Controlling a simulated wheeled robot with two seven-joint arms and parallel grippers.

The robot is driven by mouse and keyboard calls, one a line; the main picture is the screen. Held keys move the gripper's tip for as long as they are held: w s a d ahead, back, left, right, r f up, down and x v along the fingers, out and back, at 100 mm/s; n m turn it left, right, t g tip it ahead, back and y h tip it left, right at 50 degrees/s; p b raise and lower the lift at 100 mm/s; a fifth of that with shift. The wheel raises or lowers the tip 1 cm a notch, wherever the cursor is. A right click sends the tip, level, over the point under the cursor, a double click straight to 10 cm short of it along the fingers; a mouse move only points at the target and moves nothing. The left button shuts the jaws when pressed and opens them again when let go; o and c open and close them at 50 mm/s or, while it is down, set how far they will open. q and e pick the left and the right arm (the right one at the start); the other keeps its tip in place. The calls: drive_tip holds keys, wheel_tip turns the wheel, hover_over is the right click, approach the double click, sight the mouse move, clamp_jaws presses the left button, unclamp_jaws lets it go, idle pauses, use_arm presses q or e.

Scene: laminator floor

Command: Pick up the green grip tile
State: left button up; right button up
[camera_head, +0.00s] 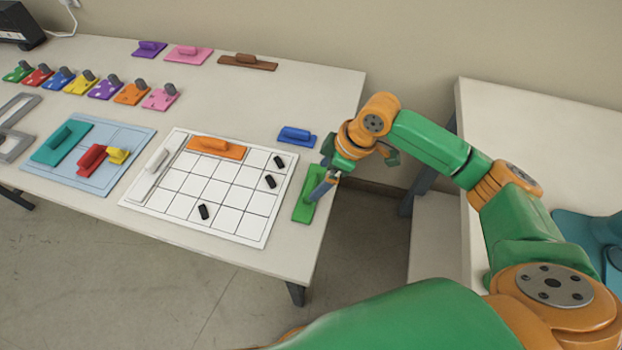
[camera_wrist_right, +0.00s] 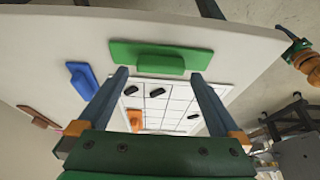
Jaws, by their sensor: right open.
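The green grip tile (camera_head: 302,208) is a flat green rectangle with a raised green grip bar, lying near the right end of the table. It also shows in the right wrist view (camera_wrist_right: 201,56), where its bar lies between and just beyond my fingertips. My right gripper (camera_head: 322,184) is open and empty over the tile, and it hides part of the tile in the head view. In the wrist view its fingers (camera_wrist_right: 160,74) are spread to either side of the grip bar. Whether they touch the tile cannot be told. My left gripper does not show in the head view.
A white grid board (camera_head: 262,243) with an orange tile (camera_head: 232,151) and small black pieces lies left of the green tile. A blue grip tile (camera_head: 297,136) lies behind it. The table edge (camera_head: 322,238) is close on the right. Another table (camera_head: 540,115) stands beyond a gap.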

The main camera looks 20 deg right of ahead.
drive_tip(key=f, duration=0.1)
drive_tip(key=a+f, duration=0.1)
drive_tip(key=f, duration=0.1)
drive_tip(key=shift+s+a+f, duration=0.2)
drive_tip(key=shift+s+a, duration=0.05)
drive_tip(key=shift+a, duration=0.15)
drive_tip(key=shift+s+f, duration=0.2)
drive_tip(key=shift+s, duration=0.05)
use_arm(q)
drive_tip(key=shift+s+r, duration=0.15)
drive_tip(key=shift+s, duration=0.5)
use_arm(e)
drive_tip(key=shift+f, duration=0.1)
clamp_jaws()
drive_tip(key=shift+w+r, duration=0.2)
drive_tip(key=shift+r, duration=0.05)
drive_tip(key=r, duration=0.2)
drive_tip(key=w+a+r, duration=0.1)
drive_tip(key=shift+b, duration=0.3)
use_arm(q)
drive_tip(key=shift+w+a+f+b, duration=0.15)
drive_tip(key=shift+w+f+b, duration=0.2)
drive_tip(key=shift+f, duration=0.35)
use_arm(e)
drive_tip(key=s+a+r, duration=0.4)
drive_tip(key=a+r, duration=0.5)
drive_tip(key=a, duration=0.3)
drive_tip(key=shift+s+r, duration=0.2)
drive_tip(key=shift+s, duration=0.15)
